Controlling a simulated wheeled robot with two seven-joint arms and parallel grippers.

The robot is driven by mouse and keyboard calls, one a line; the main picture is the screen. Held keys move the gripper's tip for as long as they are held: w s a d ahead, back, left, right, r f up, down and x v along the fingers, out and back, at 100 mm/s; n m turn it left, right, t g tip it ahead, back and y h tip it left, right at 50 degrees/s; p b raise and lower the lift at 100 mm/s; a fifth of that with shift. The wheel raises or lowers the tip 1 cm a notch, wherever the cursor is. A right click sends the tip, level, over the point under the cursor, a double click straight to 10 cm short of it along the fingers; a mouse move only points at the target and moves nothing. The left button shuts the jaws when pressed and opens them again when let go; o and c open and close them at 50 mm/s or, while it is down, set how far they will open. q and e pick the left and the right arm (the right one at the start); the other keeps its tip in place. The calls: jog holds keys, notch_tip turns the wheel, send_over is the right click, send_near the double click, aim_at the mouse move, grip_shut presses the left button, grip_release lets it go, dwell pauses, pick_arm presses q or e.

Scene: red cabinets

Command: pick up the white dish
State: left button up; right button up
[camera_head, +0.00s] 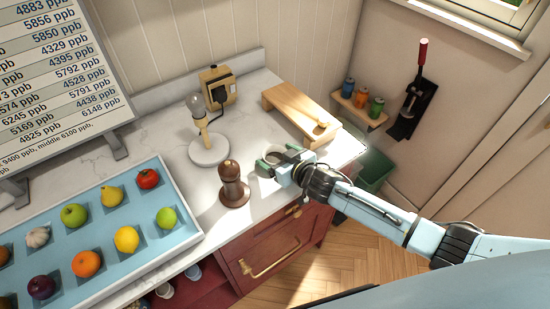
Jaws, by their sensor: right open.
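My right gripper (277,161) reaches in from the right over the front edge of the white marble counter. Its green-tipped fingers are apart. A small white round shape, apparently the white dish (273,157), shows between and behind the fingers on the counter. The gripper partly hides it, and I cannot tell whether the fingers touch it. My left gripper is not in view.
A brown wooden mill (233,184) stands close left of the gripper. A lamp with a white round base (209,151) is behind it. A wooden stand (300,111) is at the back right. A blue fruit tray (150,262) fills the left. Red drawers (270,247) are below.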

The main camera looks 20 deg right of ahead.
jog(key=c, duration=1)
jog(key=shift+r, duration=0.1)
